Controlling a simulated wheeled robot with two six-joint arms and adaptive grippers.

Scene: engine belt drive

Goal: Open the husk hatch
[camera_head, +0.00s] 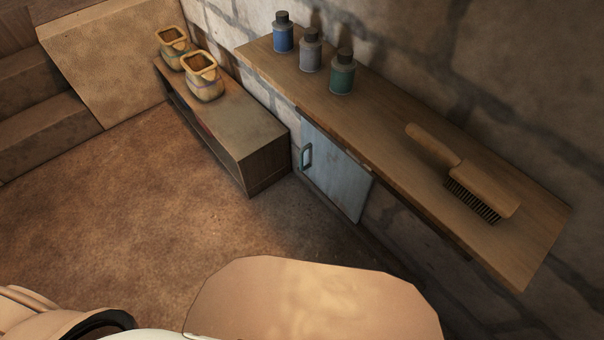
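The hatch (343,180) is a pale blue-grey panel low on the stone wall, under the wooden shelf. It looks shut, and its top edge is hidden by the shelf. Neither of my grippers shows in this view, and nothing is touching the handle.
The wooden shelf (400,165) carries blue (283,35), grey (310,53) and green (342,75) bottles and a brush (480,190). A low bench (236,125) left of the hatch holds two open sacks (203,82) (173,50). The brown floor (150,210) in front is clear. Steps (45,110) rise at the left.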

